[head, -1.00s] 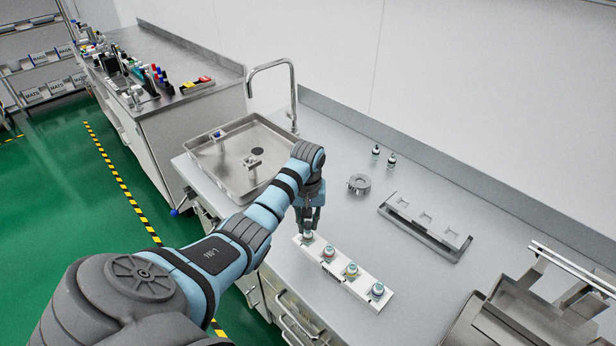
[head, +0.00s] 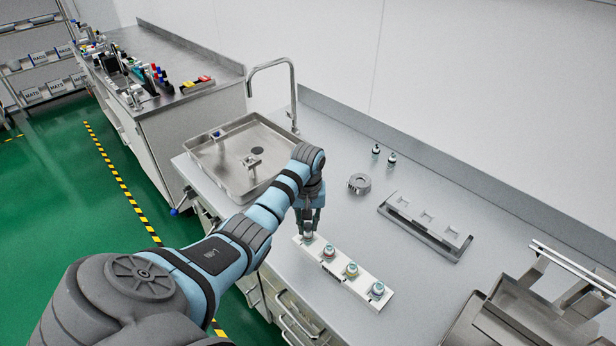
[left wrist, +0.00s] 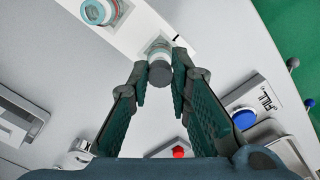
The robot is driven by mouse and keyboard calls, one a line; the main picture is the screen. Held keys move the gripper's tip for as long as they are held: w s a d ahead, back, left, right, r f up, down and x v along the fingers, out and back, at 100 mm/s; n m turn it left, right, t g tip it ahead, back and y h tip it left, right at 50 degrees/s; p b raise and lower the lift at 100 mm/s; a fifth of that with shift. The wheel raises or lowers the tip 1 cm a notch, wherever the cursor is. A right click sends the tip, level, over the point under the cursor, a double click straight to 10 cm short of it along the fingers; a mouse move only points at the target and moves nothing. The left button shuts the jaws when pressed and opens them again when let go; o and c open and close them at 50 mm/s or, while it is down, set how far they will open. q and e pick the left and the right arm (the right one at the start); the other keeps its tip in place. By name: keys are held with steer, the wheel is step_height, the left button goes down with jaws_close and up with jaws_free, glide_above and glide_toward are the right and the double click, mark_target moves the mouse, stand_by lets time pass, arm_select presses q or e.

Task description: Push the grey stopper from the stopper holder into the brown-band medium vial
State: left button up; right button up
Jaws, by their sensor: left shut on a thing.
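My left gripper (head: 308,235) is at the left end of a white rack (head: 338,276) on the bench. In the left wrist view, the gripper (left wrist: 159,76) is shut on a grey stopper (left wrist: 160,73). Other capped vials stand along the rack: a red-marked one (head: 328,252), a yellowish-brown-banded one (head: 351,270) and one at the right end (head: 377,290). The band on the vial under the gripper is unclear. My right gripper is not in view.
A grey holder with square recesses (head: 462,239) stands to the right. A round metal part (head: 359,183) and two small dark-topped bottles (head: 384,156) stand behind. A sink (head: 205,166) with a tall faucet is at left. Metal equipment (head: 500,320) fills the right front.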

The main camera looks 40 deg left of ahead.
arm_select(q)
steer(key=o, duration=0.8)
